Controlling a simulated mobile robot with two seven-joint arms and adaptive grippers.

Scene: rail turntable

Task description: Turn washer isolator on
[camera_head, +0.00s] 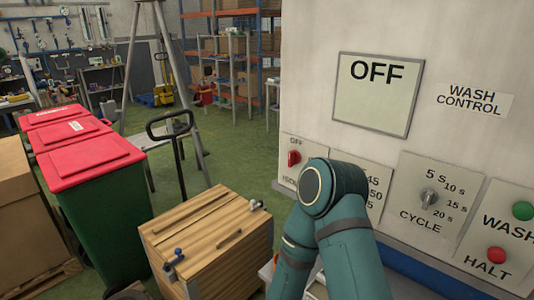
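The washer isolator (306,151) is a pale plate on the left of the wash control panel, marked OFF at its top left with a partly covered label below. Its red knob (293,158) is small, and its exact angle is hard to tell. A display (376,98) above reads OFF. One of my teal arms (345,215) rises from the bottom in front of the panel. It covers the right part of the isolator plate and part of the neighbouring dial plate. Neither gripper shows.
To the right are a CYCLE dial (429,198), a green WASH button (522,210) and a red HALT button (496,254). A wooden crate (190,230) stands below left of the panel. Red-lidded bins (90,155) stand farther left. Green floor (235,160) lies open behind the crate.

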